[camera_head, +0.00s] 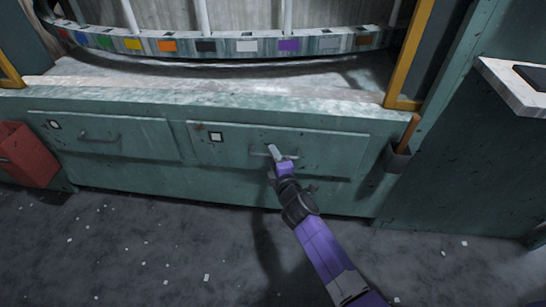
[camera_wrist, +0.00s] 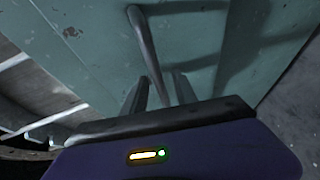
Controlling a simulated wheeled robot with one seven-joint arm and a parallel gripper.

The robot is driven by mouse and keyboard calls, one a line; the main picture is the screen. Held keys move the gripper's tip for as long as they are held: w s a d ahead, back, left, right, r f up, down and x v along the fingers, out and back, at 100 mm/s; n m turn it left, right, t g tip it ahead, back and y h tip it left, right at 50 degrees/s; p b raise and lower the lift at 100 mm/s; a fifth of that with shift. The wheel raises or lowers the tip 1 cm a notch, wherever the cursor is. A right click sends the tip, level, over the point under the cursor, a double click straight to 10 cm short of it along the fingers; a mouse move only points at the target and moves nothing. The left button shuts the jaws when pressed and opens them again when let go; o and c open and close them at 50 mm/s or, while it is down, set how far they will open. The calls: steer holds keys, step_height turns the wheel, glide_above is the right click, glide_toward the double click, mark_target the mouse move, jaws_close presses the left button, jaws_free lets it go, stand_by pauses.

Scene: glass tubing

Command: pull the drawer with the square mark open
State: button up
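The drawer with the square mark (camera_head: 235,158) is the right one of two in the green bench front, and it looks flush with the front. Its square mark (camera_head: 215,137) is white with a dark border. My gripper (camera_head: 274,152) is at the drawer's handle (camera_head: 258,153) and covers part of it. In the wrist view the handle bar (camera_wrist: 147,45) runs down between the two fingers of my gripper (camera_wrist: 160,92), with gaps on both sides. The fingers look open around the bar, and contact does not show.
A left drawer (camera_head: 120,137) has a round-looking mark and its own handle (camera_head: 99,136). A red bin (camera_head: 27,153) stands at far left. A holder (camera_head: 397,158) with a brown-handled tool hangs right of the drawer. The floor in front is clear apart from small pale scraps.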

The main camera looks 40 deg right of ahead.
steer(key=shift+w+d, duration=0.15)
steer(key=shift+w, duration=0.05)
jaws_close()
stand_by(1.4)
